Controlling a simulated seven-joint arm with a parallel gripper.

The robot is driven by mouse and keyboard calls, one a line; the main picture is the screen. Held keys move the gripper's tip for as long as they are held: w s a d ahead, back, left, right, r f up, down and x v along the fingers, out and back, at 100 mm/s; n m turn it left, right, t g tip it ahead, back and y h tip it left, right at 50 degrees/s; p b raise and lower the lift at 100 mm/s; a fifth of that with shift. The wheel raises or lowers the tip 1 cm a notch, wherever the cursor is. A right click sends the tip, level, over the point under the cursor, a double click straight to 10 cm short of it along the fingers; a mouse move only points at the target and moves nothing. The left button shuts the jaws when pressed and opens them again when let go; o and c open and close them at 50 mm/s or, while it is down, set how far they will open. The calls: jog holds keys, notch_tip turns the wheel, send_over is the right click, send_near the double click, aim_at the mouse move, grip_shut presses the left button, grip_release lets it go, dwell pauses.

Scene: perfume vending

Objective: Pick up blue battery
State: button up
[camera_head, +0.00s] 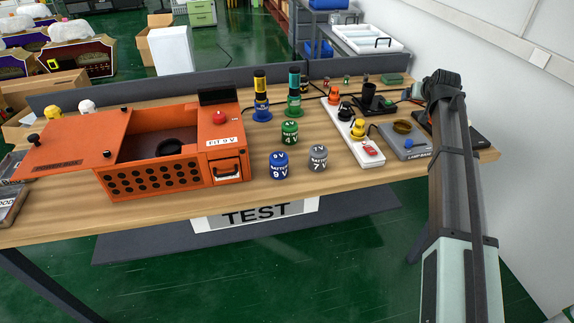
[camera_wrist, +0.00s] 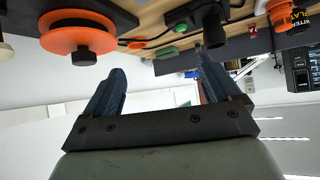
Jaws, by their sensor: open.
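The blue battery (camera_head: 279,166), a short cylinder marked 9 V, stands upright on the wooden table near its front edge, just right of the orange box. A grey battery (camera_head: 318,158) marked 7 V stands to its right, and a green battery (camera_head: 290,133) stands behind it. My gripper shows in the wrist view (camera_wrist: 155,85) with its two dark fingers spread apart and nothing between them. In the head view my arm is at the right end of the table, well away from the blue battery. The blue battery is not visible in the wrist view.
The orange box (camera_head: 150,184) with its open lid fills the table's left half. A white power strip (camera_head: 352,132) with plugs and a grey lamp base (camera_head: 405,146) lie to the right. Two tall cylinders stand behind the batteries. The table front (camera_head: 330,184) is clear.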

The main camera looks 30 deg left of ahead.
jog(key=s+a+r+n+g, duration=0.1)
jog(key=s+a+n+g, duration=0.15)
jog(key=s+a, duration=0.45)
jog(key=n+g+h, duration=0.4)
jog(key=n+g, duration=0.3)
jog(key=n, duration=0.3)
send_over(279, 165)
jog(key=w+a, duration=0.2)
jog(key=w, duration=0.1)
jog(key=shift+s+d+f+t, duration=0.15)
jog(key=shift+f+t, duration=0.1)
jog(key=shift+f, duration=0.45)
jog(key=shift+s+f, duration=0.1)
jog(key=shift+s, duration=0.1)
jog(key=shift+f, duration=6.8)
jog(key=c, duration=1.4)
jog(key=shift+c, duration=0.2)
jog(key=shift+r, duration=0.1)
